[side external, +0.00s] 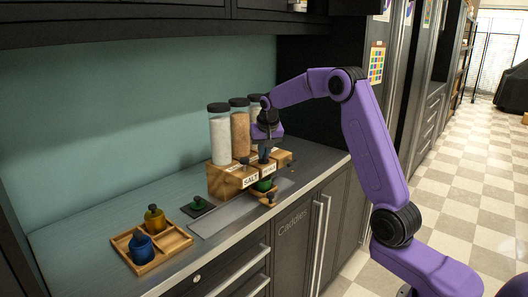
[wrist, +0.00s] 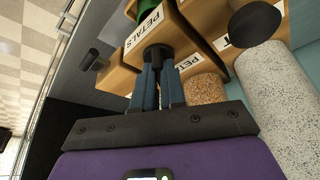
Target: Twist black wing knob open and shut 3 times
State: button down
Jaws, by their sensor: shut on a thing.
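A wooden dispenser block (side external: 222,182) stands on the counter with clear, black-lidded cylinders on top and labelled outlets on its front. One label reads SALT (side external: 250,182). In the wrist view a PETALS label (wrist: 148,22) is on the wooden outlet just beyond my fingers. My gripper (side external: 263,156) is over the front of the middle part of the dispenser, pointing down. In the wrist view my gripper (wrist: 158,75) has its blue fingers shut on the black wing knob (wrist: 157,53), which shows partly between them. The knob's turn angle is hard to tell.
A green jar (side external: 263,185) stands under the outlets. A wooden tray (side external: 178,240) at the left holds a yellow jar (side external: 155,220) and a blue jar (side external: 140,247). A small dark coaster (side external: 198,208) and a grey strip (side external: 222,214) lie between. Another black knob (wrist: 89,58) shows in the wrist view.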

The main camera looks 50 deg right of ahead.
jog(key=n, duration=0.2)
jog(key=n+y, duration=0.1)
jog(key=n, duration=0.1)
jog(key=n+t+y, duration=0.1)
jog(key=n, duration=0.1)
jog(key=shift+s+d+n, duration=0.1)
jog(key=shift+d+n, duration=0.15)
jog(key=shift+n, duration=0.05)
jog(key=n+y, duration=0.2)
jog(key=n, duration=0.2)
jog(key=shift+d, duration=0.15)
jog(key=shift+n+g+y, duration=0.5)
jog(key=shift+n, duration=1.1)
jog(key=c, duration=1.2)
grip_release()
jog(key=shift+r, duration=0.15)
jog(key=v, duration=1.7)
jog(key=shift+d, duration=0.25)
